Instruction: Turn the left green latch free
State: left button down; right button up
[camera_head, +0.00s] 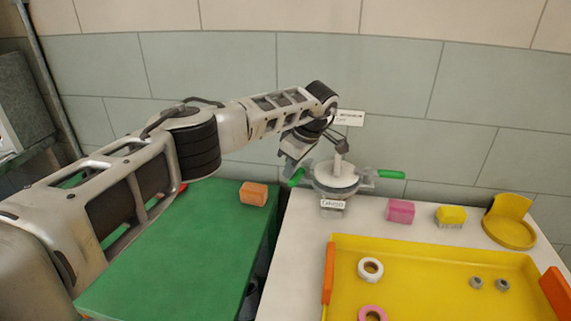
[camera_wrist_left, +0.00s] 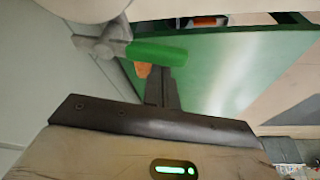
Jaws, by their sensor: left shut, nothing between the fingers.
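The left green latch (camera_head: 297,177) sits at the left side of a round white-lidded vessel (camera_head: 337,181) with an upright post. It also shows in the left wrist view (camera_wrist_left: 156,52), as a green handle on a grey metal pivot. My left gripper (camera_head: 291,167) is shut and empty, pointing down close to this latch. In the left wrist view its fingertips (camera_wrist_left: 160,76) are right by the green handle; I cannot tell whether they touch. The right green latch (camera_head: 391,174) sticks out at the vessel's other side. My right gripper is not in view.
An orange block (camera_head: 253,194) lies on the green surface (camera_head: 185,255). A pink block (camera_head: 400,211), a yellow block (camera_head: 451,215) and a yellow tray (camera_head: 440,255) with several rings are on the white table (camera_head: 295,245). A tiled wall rises close behind.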

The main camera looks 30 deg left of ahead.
pick_arm(q)
jog(key=shift+d, duration=0.9)
jog(key=s+a+p, duration=0.1)
jog(key=a+p, duration=0.1)
jog(key=a, duration=0.2)
jog(key=b+v, duration=0.1)
jog(key=v, duration=0.9)
jog(key=shift+w+b, duration=0.35)
jog(key=shift+w, duration=0.1)
jog(key=shift+a, duration=0.15)
